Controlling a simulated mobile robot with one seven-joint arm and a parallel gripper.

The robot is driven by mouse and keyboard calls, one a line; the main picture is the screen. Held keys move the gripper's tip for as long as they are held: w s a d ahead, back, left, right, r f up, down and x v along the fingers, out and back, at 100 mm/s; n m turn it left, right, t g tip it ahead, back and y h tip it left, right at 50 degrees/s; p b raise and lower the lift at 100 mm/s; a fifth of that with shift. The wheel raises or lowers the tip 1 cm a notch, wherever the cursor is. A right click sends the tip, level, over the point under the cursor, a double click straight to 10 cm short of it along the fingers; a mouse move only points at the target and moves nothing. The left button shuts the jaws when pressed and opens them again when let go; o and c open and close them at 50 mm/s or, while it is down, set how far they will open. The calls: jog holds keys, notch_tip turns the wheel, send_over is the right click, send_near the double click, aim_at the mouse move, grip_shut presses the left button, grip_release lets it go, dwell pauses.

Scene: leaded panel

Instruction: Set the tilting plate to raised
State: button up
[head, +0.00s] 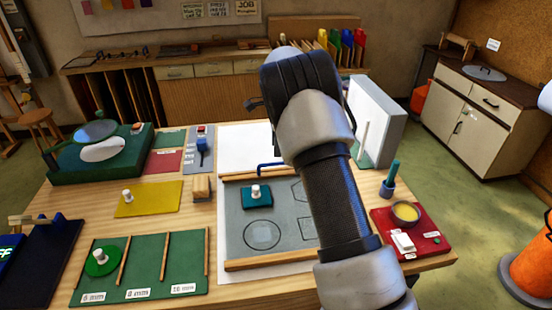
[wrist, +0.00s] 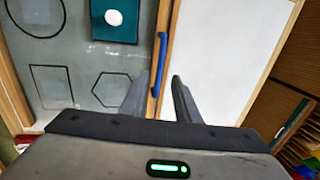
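The tilting plate (head: 285,222) is a grey panel with drawn outlines and wooden strips on its near and far edges. It looks to lie flat on the bench, on a white sheet. A blue bar handle (head: 268,166) sits at its far edge; it also shows in the wrist view (wrist: 161,62). A teal square piece with a white knob (head: 257,196) rests on the plate. In the wrist view my gripper (wrist: 160,88) is open and empty, its fingertips just short of the handle and roughly in line with it. In the head view my arm hides the gripper and part of the plate.
A white upright block (head: 376,122) stands right of the arm. A red tray (head: 412,245) with a yellow bowl and a blue cup (head: 387,188) are at the right. A wooden block (head: 202,189) and a yellow board (head: 149,199) lie left. The white sheet (wrist: 225,60) beyond the handle is clear.

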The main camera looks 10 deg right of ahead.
aim_at(276, 165)
jog(key=f, duration=0.3)
jog(key=w+f, duration=0.1)
jog(key=f, duration=0.3)
jog(key=shift+w, duration=0.2)
grip_shut()
